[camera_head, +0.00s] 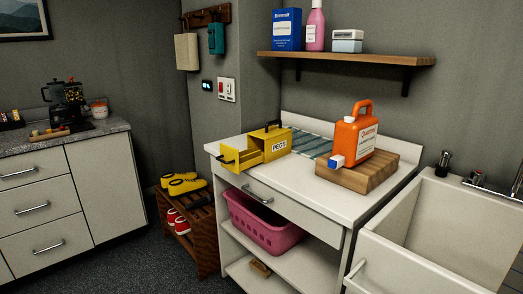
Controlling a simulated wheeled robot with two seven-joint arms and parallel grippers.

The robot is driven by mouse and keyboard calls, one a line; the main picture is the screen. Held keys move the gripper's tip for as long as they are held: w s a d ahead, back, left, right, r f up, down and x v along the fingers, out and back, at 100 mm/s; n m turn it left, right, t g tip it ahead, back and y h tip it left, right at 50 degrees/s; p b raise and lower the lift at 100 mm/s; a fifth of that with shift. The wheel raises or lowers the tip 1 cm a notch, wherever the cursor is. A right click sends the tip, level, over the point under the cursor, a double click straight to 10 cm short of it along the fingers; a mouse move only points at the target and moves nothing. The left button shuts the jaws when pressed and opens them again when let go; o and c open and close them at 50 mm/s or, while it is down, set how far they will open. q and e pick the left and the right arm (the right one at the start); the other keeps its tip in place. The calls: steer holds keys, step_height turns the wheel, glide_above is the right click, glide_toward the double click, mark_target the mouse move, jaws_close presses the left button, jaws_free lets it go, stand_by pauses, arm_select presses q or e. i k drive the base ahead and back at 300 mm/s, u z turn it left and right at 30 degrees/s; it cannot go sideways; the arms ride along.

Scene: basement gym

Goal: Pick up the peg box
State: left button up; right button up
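Neither of my grippers is in view.
An orange jug (357,136) stands on a wooden block (358,173) right of the box. A striped teal cloth (308,144) lies behind the box. A sink (446,228) is at the right. A pink basket (267,218) sits below the counter. A wooden shelf (347,59) hangs above.

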mark_target(275, 142)
steer(key=u, duration=0.2)
steer(key=k, duration=0.45)
steer(key=u, duration=1.1)
steer(key=i, duration=2.2)
steer(key=z, duration=1.05)
steer(key=i, duration=1.15)
steer(key=z, duration=1.3)
